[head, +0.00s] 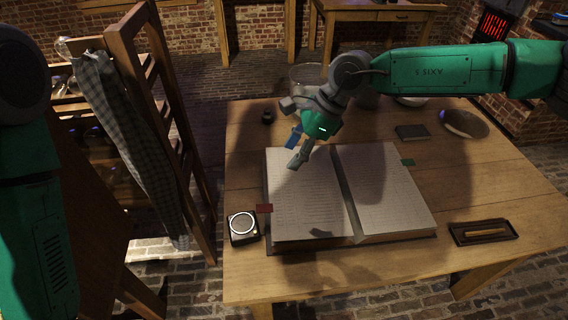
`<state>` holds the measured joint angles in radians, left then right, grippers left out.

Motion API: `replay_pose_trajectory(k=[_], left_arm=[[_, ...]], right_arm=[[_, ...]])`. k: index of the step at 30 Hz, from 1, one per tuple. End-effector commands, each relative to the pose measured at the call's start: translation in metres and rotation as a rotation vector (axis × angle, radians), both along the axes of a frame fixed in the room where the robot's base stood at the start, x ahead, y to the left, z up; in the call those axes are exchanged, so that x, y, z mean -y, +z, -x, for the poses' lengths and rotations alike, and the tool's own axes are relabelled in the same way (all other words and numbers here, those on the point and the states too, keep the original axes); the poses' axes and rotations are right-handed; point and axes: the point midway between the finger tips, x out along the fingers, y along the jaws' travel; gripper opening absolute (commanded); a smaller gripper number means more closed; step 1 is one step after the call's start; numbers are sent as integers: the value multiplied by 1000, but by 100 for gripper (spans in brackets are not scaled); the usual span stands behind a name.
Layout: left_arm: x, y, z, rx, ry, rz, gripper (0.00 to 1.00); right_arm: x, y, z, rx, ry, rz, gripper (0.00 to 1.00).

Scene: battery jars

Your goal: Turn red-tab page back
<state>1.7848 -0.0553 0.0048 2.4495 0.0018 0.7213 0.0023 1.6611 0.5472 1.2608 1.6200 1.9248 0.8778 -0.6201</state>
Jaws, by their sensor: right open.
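A large open book (310,205) lies on the wooden table, with pages spread on both sides of a dark centre gutter. A red tab (264,208) sticks out from the left edge of the left page, near the front. A green tab (408,162) sticks out at the right page's far edge. A blue tab or piece (293,138) shows beside my right gripper. My right gripper (297,158) is open, above the far part of the left page; whether it touches the page I cannot tell. My left arm shows at the left edge, but its gripper is out of view.
A small black device with a round dial (242,226) stands beside the book's left front corner. A dark tray (483,232) lies at the right front. A bowl (464,124) and a dark block (411,132) are at the back right. A wooden rack with cloth (128,140) stands left of the table.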

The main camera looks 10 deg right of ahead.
Motion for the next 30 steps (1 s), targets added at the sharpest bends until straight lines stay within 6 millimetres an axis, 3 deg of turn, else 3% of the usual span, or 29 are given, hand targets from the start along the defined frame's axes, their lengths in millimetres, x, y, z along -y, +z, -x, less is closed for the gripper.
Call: replay_pose_trajectory(k=[6,12,26,30], left_arm=[[0,0,-1,0,0,0,100],[0,0,-1,0,0,0,100],[0,-1,-4,-2,0,0,100],[0,-1,-3,-2,0,0,100]], right_arm=[[21,37,0,1,0,-1,47],[30,52,1,-2,1,1,47],[30,54,1,-2,2,2,47],[30,31,11,14,37,65,47]])
